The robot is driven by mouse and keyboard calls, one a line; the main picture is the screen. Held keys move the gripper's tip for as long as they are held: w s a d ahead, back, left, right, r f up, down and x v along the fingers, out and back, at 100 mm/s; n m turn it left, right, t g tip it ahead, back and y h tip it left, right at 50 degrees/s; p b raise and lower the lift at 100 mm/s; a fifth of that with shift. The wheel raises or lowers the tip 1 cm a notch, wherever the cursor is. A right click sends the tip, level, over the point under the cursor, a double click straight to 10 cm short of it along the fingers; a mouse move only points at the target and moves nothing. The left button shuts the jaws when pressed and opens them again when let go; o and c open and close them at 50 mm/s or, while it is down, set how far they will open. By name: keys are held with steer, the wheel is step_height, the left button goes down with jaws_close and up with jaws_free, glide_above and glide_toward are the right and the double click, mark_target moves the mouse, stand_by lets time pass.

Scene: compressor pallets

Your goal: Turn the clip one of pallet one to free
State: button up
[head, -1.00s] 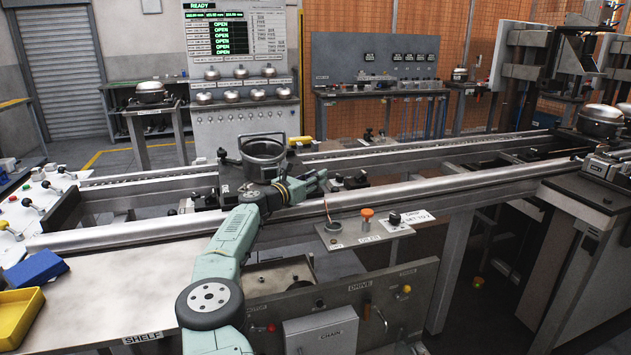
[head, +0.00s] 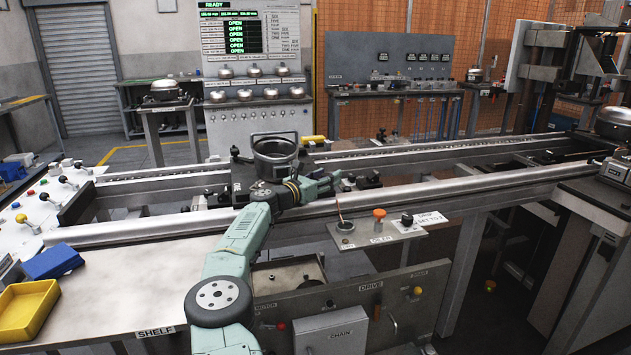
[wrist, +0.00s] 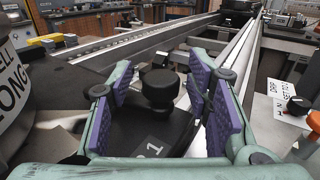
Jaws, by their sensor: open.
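In the wrist view my gripper (wrist: 160,100) is open, its two purple-padded fingers standing on either side of a black round knob, the clip (wrist: 159,88). The knob stands on a dark plate, the pallet (wrist: 150,133), marked with a "1". The fingers appear apart from the knob. In the head view my gripper (head: 328,184) is at the pallet on the conveyor, just right of a dark round pot with a handle (head: 275,155). The clip is hidden there by my gripper.
Conveyor rails (head: 440,194) run off to the right. A small panel with an orange button (head: 379,213) stands in front of the near rail. A yellow tray (head: 27,310) and blue block (head: 53,262) lie on the shelf at left.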

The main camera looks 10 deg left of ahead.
steer(key=v, duration=1.2)
steer(key=shift+r, duration=0.1)
